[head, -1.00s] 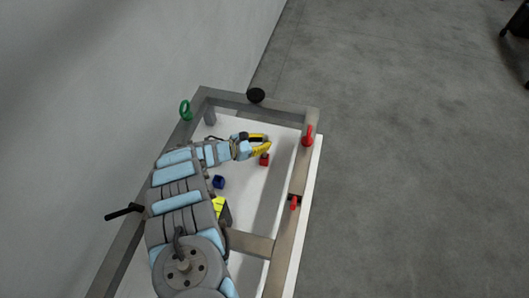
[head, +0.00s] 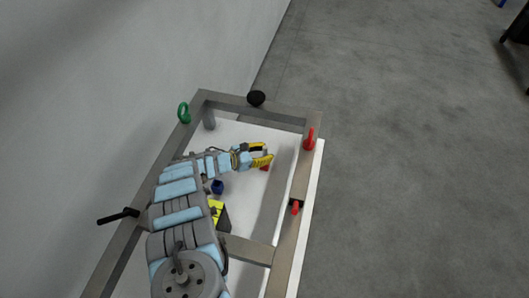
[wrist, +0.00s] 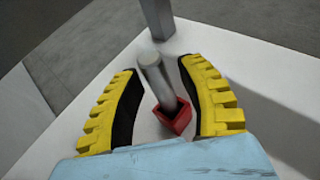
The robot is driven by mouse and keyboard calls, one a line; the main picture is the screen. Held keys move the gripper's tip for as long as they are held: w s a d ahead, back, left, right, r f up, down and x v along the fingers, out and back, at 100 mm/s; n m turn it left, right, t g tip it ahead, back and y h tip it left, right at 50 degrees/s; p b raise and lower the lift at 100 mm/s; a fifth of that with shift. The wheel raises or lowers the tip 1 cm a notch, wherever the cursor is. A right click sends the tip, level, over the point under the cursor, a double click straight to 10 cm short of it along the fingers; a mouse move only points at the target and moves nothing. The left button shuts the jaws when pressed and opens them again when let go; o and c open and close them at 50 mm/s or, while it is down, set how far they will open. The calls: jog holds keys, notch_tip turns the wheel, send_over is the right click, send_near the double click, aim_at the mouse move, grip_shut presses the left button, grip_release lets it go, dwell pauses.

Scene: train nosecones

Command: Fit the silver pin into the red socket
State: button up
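In the wrist view the silver pin (wrist: 157,80) stands up between my fingers, leaning a little in the picture. Its lower end appears to sit inside the red socket (wrist: 178,124), but its depth is hidden. My gripper (wrist: 163,95) is open. Its yellow fingers with dark pads stand on both sides of the pin, with visible gaps. In the head view my gripper (head: 270,154) is over the red socket (head: 265,168), which it mostly hides. I cannot make out the pin there.
A blue socket (head: 217,187) and a yellow-and-black block (head: 218,214) lie on the white table (head: 235,195). A grey metal frame (head: 270,112) surrounds it. A grey upright (head: 209,119) stands at the far left corner. Red fittings (head: 309,140) sit on the right rail.

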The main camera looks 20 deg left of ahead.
jog(key=shift+r, duration=0.1)
jog(key=shift+r, duration=0.15)
jog(key=v, duration=1.2)
jog(key=shift+p, duration=0.45)
